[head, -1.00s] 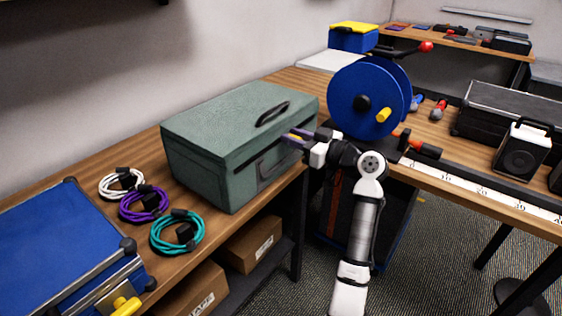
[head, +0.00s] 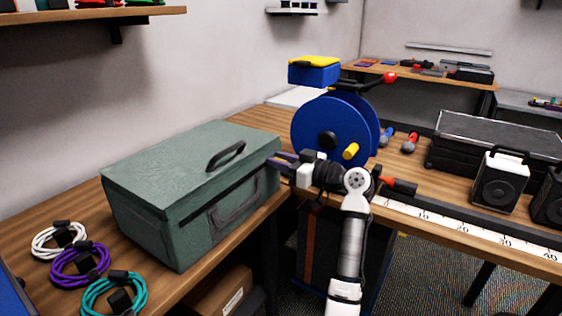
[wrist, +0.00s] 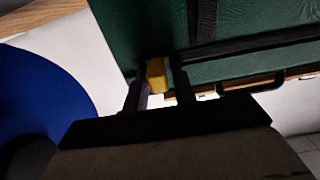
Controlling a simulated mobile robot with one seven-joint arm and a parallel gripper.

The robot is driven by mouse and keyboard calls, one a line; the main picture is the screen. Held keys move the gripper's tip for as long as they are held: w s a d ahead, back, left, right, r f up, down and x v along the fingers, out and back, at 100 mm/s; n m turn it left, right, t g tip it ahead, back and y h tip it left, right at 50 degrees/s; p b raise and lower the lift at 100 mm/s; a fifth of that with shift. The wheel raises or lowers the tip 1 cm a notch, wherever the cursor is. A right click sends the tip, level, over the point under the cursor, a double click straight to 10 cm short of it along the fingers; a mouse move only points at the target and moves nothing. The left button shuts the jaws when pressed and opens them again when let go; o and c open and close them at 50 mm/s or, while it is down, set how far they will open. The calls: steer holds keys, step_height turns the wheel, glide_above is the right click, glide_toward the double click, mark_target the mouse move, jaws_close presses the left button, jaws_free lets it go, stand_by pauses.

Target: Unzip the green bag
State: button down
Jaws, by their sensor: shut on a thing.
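The green bag (head: 150,190) is a boxy case with a dark handle (head: 226,156) on its lid and another on its front. It sits on the wooden bench with its lid down. My gripper (head: 277,161) is at the bag's right front corner, near the lid seam. In the wrist view its two fingers (wrist: 160,85) are shut on a small yellow zipper pull (wrist: 157,76), next to the bag's green side (wrist: 140,30) and dark zipper band (wrist: 235,45). How far the seam is parted cannot be told.
A blue cable reel (head: 325,130) stands close beyond my gripper. White (head: 45,240), purple (head: 65,268) and teal (head: 100,300) cable coils lie left of the bag. A black case (head: 490,140) and a speaker (head: 500,180) stand at the right.

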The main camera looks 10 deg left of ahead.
steer(key=shift+w+d+r, duration=0.1)
steer(key=shift+w+d, duration=0.05)
steer(key=c, duration=1.4)
jaws_free()
steer(key=shift+o, duration=0.2)
steer(key=b+v, duration=0.2)
steer(key=v, duration=1.1)
steer(key=shift+d, duration=0.35)
